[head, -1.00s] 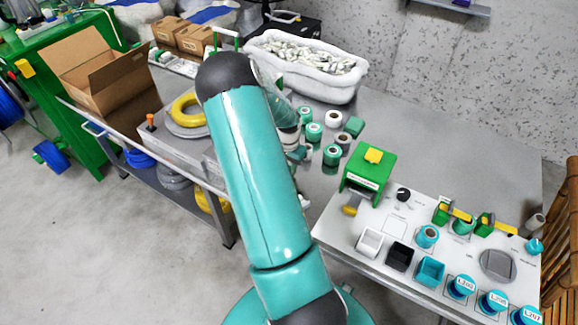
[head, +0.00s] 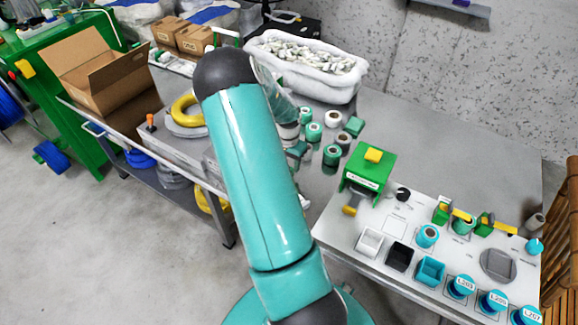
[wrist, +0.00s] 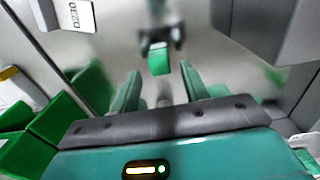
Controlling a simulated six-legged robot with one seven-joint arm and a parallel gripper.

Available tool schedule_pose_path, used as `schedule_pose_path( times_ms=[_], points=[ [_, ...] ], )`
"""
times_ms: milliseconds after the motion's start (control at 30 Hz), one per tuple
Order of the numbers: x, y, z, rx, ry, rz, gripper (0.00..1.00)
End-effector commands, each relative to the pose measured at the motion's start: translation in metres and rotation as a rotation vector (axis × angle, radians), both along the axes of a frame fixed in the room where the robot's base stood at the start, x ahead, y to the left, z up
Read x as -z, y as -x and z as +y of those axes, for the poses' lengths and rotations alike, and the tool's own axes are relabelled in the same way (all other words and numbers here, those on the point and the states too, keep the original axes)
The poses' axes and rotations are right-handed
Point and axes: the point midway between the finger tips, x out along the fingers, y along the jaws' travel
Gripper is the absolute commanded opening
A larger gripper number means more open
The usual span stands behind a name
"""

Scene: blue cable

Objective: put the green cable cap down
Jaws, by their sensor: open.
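My gripper (wrist: 160,88) is open in the wrist view, with its two green fingers apart. A small bright green block (wrist: 159,62), which may be the green cable cap, shows just beyond the fingertips, apart from both fingers. A dark blurred part sits against its far end. In the head view my teal arm hides most of the gripper; a teal part of it (head: 297,150) shows low over the table beside the rolls. I cannot pick out the cap for certain in the head view.
Several green and white rolls (head: 332,154) stand right of my arm on the grey table (head: 430,140). A white bin (head: 270,68) stands behind. A green box (head: 367,172) and a white panel (head: 395,225) with cups and spools lie to the right. The table's back right is clear.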

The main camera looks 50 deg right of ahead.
Motion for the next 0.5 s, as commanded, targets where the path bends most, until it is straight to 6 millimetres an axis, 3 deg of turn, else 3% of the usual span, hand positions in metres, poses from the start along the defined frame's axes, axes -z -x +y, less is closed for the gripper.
schedule_pose_path(
  times_ms=[300, 500],
  points=[
    [-0.07, -0.002, 0.0, -0.001, 0.002, -0.003, 0.46],
    [-0.095, -0.002, 0.001, 0.0, 0.001, -0.002, 0.46]
  ],
)
